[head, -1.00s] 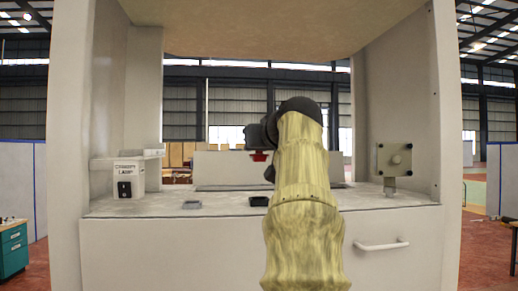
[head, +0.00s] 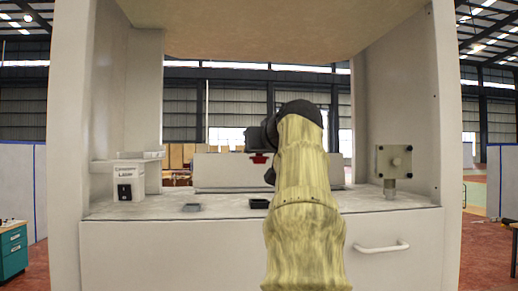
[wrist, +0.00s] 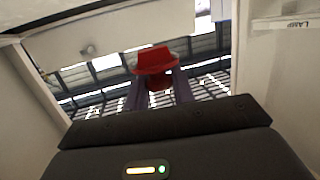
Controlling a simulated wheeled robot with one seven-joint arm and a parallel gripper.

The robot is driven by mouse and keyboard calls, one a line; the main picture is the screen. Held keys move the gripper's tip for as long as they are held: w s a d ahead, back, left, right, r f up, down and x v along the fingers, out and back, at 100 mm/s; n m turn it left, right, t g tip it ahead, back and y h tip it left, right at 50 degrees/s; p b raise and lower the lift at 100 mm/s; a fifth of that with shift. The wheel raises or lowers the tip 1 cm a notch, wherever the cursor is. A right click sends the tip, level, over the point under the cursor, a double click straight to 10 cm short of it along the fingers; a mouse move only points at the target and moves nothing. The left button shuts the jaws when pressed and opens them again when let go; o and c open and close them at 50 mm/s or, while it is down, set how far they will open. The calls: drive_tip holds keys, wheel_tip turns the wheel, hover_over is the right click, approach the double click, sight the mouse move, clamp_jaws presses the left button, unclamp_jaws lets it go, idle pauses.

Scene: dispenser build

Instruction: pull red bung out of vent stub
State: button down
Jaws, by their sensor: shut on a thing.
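The red bung (wrist: 155,60) is held between the two fingers of my gripper (wrist: 159,86) in the wrist view. Its wide red head shows, with open air, roof and windows behind it. In the head view the bung (head: 260,159) shows as a small red piece under my dark gripper (head: 262,150), above the worktop, with no visible contact with a stub. A grey plate with a round stub (head: 396,161) is on the right side of the cabinet; I cannot tell if it is the vent stub. My arm hides part of the middle.
A white switch box (head: 128,180) stands at the left of the worktop (head: 150,209). A small grey tray (head: 191,208) and a black tray (head: 259,203) lie near the front edge. A drawer handle (head: 382,247) sticks out at the right front. Side walls and a top panel enclose the space.

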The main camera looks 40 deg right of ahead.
drive_tip(key=shift+r+p, duration=2.5)
drive_tip(key=shift+p, duration=0.1)
drive_tip(key=shift+r, duration=1)
drive_tip(key=shift+w, duration=0.1)
